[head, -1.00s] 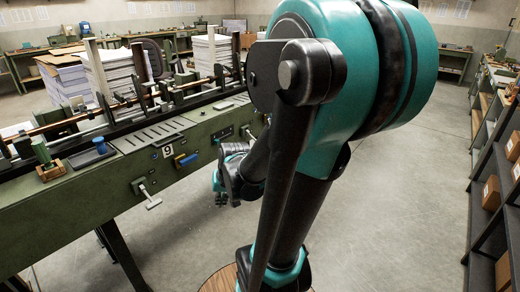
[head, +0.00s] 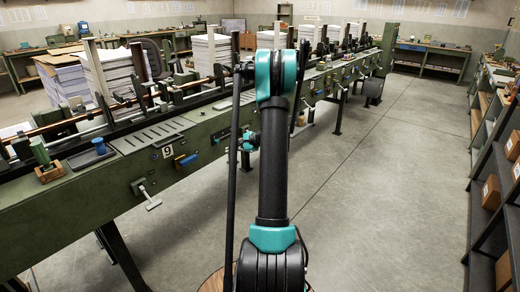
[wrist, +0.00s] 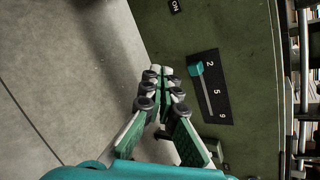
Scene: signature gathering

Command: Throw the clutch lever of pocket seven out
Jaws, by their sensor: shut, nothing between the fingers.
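No pocket number seven can be read in either view, so I cannot tell which clutch lever belongs to it. In the head view, a metal lever with a pale handle (head: 148,195) sticks out of the machine's green front below the number 9 plate (head: 167,152). My gripper (wrist: 161,70) is shut and empty in the wrist view, its fingertips over the green machine panel (wrist: 245,35). In the head view it is a small teal shape (head: 247,141) beside the machine front, partly hidden by my arm.
A black plate (wrist: 216,105) marked 2, 5, 9 with a teal knob (wrist: 195,69) lies right of my fingertips. An ON label (wrist: 175,6) is above. Paper stacks (head: 112,75) stand behind the long machine (head: 60,215). Shelves (head: 490,185) line the right; the floor between (head: 385,190) is clear.

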